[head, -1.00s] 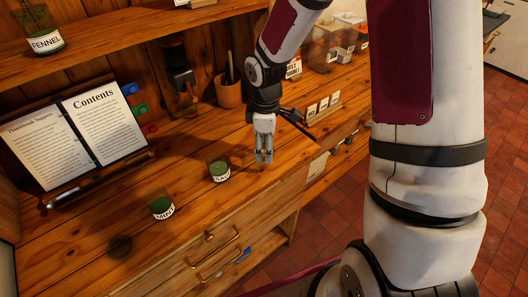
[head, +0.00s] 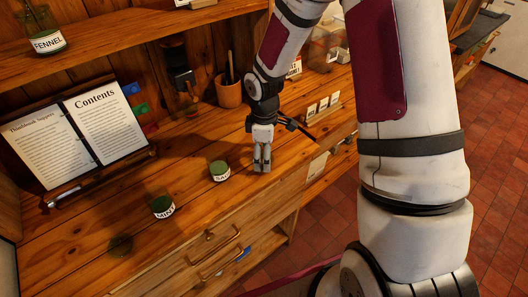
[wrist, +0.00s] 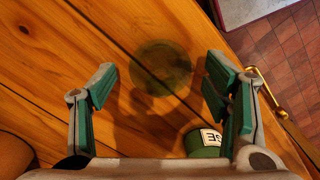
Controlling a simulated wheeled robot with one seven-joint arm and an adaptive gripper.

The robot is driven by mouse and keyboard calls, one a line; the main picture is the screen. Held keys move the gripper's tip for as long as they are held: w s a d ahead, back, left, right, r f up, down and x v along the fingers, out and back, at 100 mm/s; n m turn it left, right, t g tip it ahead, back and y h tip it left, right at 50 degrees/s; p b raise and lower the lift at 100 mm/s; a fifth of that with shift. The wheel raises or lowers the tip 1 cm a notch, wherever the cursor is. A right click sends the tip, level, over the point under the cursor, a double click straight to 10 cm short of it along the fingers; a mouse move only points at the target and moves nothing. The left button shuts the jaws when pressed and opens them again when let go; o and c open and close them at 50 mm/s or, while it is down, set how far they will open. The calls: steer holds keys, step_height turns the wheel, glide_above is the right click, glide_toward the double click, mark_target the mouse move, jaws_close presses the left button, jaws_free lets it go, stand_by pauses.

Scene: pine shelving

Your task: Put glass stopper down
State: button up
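The glass stopper (wrist: 160,68) appears in the wrist view as a see-through green disc over the counter boards, between my fingertips. My gripper (wrist: 160,76) is open, with a gap between the disc and each finger. In the head view my gripper (head: 262,168) is low over the counter near its front edge, and I cannot make out the stopper there. A small green jar (head: 219,171) with a white label stands just left of my gripper, and it shows at the lower right in the wrist view (wrist: 204,146).
A jar labelled MINT (head: 163,207) and a dark green see-through disc (head: 120,246) are farther left on the counter (head: 85,218). A terracotta pot (head: 228,94) and an open book (head: 104,124) stand behind. Drawer handles line the front.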

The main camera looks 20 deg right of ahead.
steer(key=s+r+m+t+h, duration=0.1)
steer(key=s+r+m, duration=0.25)
steer(key=r, duration=0.85)
steer(key=s+r+m+t, duration=0.15)
steer(key=s+r, duration=0.35)
steer(key=r, duration=0.8)
steer(key=s+r+m+t, duration=0.1)
steer(key=s+r+m, duration=0.2)
steer(key=s, duration=0.3)
steer(key=s+r+m+t+y, duration=0.1)
steer(key=s+r+m+t, duration=0.1)
steer(key=s, duration=0.5)
steer(key=r+m, duration=0.1)
steer(key=m, duration=0.1)
steer(key=shift+m, duration=0.3)
steer(key=shift+r, duration=0.1)
